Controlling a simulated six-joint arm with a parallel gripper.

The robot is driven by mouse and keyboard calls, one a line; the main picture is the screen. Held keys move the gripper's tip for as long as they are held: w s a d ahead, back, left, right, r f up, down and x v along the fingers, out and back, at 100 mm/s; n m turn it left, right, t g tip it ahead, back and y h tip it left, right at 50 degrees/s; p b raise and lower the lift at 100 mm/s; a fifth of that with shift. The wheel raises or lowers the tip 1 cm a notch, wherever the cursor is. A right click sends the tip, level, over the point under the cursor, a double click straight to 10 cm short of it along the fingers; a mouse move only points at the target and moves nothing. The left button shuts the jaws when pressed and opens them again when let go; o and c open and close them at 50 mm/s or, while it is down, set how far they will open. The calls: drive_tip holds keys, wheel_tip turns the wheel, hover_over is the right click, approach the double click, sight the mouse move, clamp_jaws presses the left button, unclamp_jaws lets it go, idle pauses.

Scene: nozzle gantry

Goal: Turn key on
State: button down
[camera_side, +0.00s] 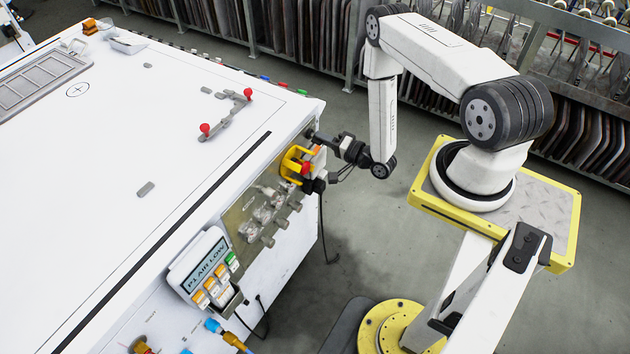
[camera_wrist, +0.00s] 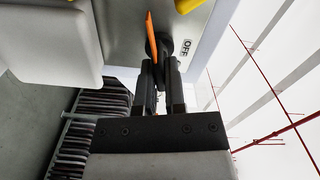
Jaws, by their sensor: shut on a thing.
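My gripper (camera_side: 321,138) reaches the upper end of the cabinet's side panel in the side view. In the wrist view its two dark fingers (camera_wrist: 162,66) are shut on the black key (camera_wrist: 161,46), which sits at the panel. An orange strip (camera_wrist: 153,40) stands out beside the key, and an OFF label (camera_wrist: 188,46) shows to its right. In the side view the key is mostly hidden by my gripper, and I cannot tell which way it is turned.
A yellow guard (camera_side: 288,163) with a red button (camera_side: 305,168) sits just below my gripper. Several clear-covered knobs (camera_side: 263,214) and a PLAIR LOW display (camera_side: 207,265) are further down the panel. The white cabinet top (camera_side: 120,190) lies left. A rack (camera_side: 300,30) stands behind.

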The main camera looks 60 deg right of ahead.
drive_tip(key=shift+m, duration=1.6)
drive_tip(key=c, duration=0.7)
unclamp_jaws()
drive_tip(key=shift+s, duration=0.1)
drive_tip(key=s, duration=0.7)
drive_tip(key=shift+s, duration=0.3)
